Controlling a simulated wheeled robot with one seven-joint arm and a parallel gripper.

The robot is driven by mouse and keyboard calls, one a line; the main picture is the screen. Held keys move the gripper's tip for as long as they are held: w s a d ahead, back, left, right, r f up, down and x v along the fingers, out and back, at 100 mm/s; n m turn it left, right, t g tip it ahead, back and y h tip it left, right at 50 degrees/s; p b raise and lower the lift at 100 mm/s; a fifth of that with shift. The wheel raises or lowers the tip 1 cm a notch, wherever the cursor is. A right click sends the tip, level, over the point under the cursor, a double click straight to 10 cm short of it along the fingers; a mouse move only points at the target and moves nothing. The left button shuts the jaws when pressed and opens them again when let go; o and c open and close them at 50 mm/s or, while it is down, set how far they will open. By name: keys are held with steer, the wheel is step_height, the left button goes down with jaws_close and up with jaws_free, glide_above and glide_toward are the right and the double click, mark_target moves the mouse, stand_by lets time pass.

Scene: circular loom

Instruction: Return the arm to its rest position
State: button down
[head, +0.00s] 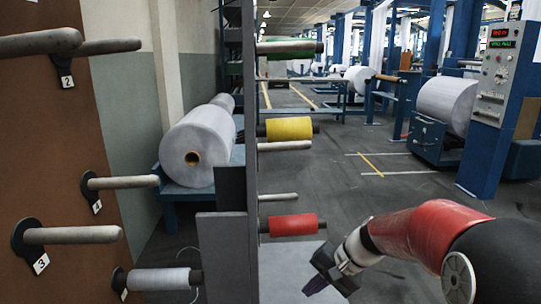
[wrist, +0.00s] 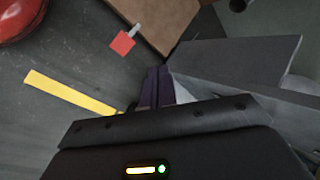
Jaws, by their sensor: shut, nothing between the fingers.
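My gripper (head: 318,284) is at the lower right of the head view, at the end of my red and black arm. It points down and to the left, apart from the peg rack. In the wrist view my gripper (wrist: 158,72) shows as dark fingers pressed together with nothing between them. The arm is bent and reaches in from the right edge of the head view.
A brown peg board (head: 75,160) with numbered pegs stands at left, a white spool (head: 158,279) on its lowest peg. A grey panel (head: 228,245) stands beside it, near yellow (head: 289,128) and red (head: 293,225) spools. Open floor (head: 400,200) lies beyond my arm.

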steer(key=s+d+r+n+t+h+p, duration=0.1)
steer(key=s+r+n+h, duration=0.1)
steer(key=s, duration=0.5)
steer(key=s+d+r+n+t+h+p, duration=0.1)
steer(key=s+d+r+h, duration=0.1)
steer(key=s+r, duration=0.3)
steer(key=s+d+r+n+t+h+p, duration=0.1)
steer(key=s+d+r+n+t+h, duration=0.1)
steer(key=s, duration=0.7)
step_height(320, 180, up, 2)
steer(key=shift+d+r+n+h, duration=0.15)
steer(key=shift+d+n+h, duration=0.15)
steer(key=shift+h, duration=0.2)
